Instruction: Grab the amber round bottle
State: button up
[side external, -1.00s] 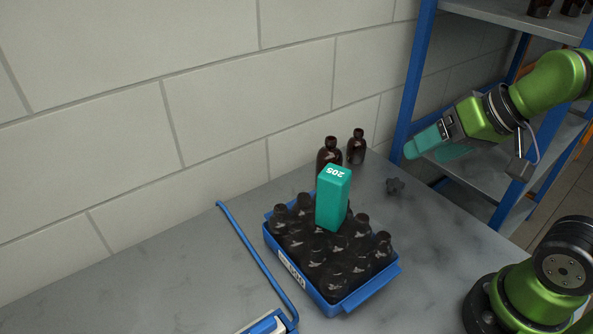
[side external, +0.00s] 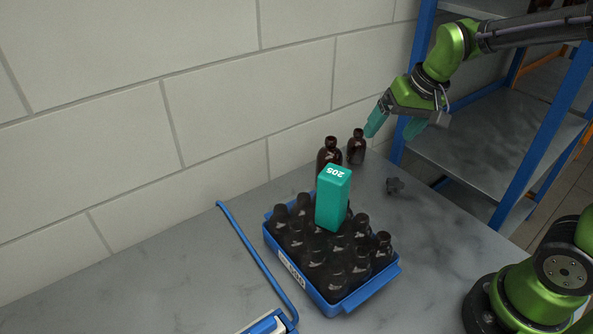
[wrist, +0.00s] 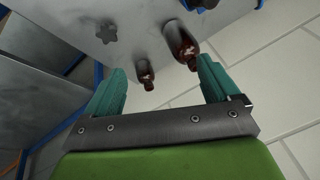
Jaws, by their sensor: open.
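Two dark amber round bottles stand upright on the grey table by the wall in the side view: a left one (side external: 329,157) and a right one (side external: 356,149). The wrist view shows two amber bottles ahead of the fingers, one larger (wrist: 182,46) and one smaller (wrist: 143,72). I cannot tell which is which between views. My gripper (side external: 392,128) is open and empty, with teal fingers, above and to the right of the right bottle. In the wrist view my gripper (wrist: 162,82) has its fingers wide apart, with no bottle between them.
A blue crate (side external: 368,287) holds several dark bottles, with a teal box (side external: 333,200) marked 205 standing among them. A small dark star-shaped knob (side external: 395,186) lies on the table. A blue-framed shelf (side external: 480,150) stands at the right. The wall is behind the bottles.

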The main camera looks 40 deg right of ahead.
jog(key=g+h, duration=0.1)
jog(key=h, duration=0.1)
send_near(356, 142)
jog(key=s+a+r, duration=0.2)
jog(key=s+r, duration=0.1)
jog(key=s, duration=0.2)
jog(key=w+d+r, duration=0.1)
jog(key=w+d, duration=0.1)
jog(key=w, duration=0.2)
jog(key=shift+t+h, duration=0.3)
jog(key=shift+h, duration=0.1)
jog(key=x, duration=1)
jog(key=shift+f, duration=0.25)
jog(key=shift+x, duration=2.9)
jog(key=shift+s, duration=0.1)
jog(key=shift+c, duration=0.5)
jog(key=c, duration=1)
jog(key=shift+r, duration=0.1)
jog(key=shift+c, duration=0.2)
